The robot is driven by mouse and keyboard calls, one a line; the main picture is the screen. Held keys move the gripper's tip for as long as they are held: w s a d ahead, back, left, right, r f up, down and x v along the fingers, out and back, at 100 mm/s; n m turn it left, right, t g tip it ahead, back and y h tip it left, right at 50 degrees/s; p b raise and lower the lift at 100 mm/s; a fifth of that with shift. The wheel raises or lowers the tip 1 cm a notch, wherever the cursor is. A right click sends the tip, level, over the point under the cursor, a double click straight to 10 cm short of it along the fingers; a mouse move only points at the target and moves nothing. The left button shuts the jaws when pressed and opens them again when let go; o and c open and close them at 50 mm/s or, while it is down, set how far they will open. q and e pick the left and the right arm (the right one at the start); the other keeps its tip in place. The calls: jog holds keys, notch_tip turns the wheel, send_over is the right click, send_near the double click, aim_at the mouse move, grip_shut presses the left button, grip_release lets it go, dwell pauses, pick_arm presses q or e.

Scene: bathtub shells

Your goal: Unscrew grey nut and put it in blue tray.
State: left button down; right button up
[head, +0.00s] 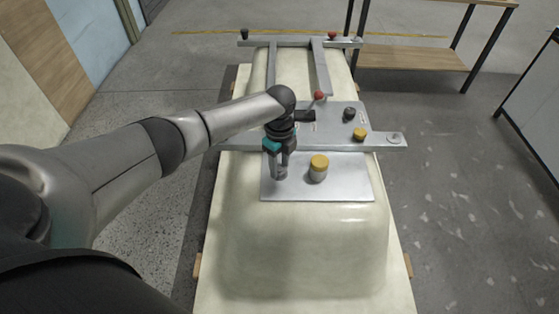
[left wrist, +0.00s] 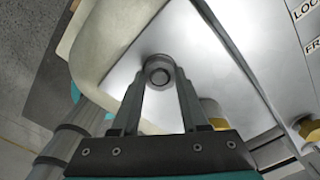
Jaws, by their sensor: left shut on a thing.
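My left gripper (head: 280,166) points down over the left part of a metal plate (head: 345,187) on top of a cream bathtub shell (head: 300,245). In the left wrist view, my left gripper (left wrist: 160,84) has its fingertips on both sides of the round grey nut (left wrist: 158,69), shut on it. The nut sits at the plate (left wrist: 185,35), near its edge; a dark ring shows in its middle. In the head view the nut (head: 280,174) is mostly hidden by the fingers. No blue tray shows in either view. My right gripper is not in view.
A yellow-topped grey knob (head: 319,167) stands close to the right of my gripper. Behind are a grey crossbar (head: 390,139), a yellow knob (head: 360,133), a black knob (head: 349,113) and a red knob (head: 320,96). A wooden bench (head: 415,58) stands at the back right.

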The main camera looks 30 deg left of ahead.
pick_arm(q)
jog(key=shift+n+p, duration=0.85)
jog(key=shift+n, duration=0.85)
jog(key=shift+c, duration=1.7)
grip_release()
jog(key=shift+c, duration=0.8)
jog(key=m+b, duration=0.1)
jog(key=m, duration=0.5)
jog(key=shift+b, duration=0.3)
jog(key=m+b, duration=0.1)
jog(key=m, duration=0.3)
jog(key=shift+m, duration=0.4)
jog(key=m, duration=0.2)
jog(key=shift+m+b, duration=0.3)
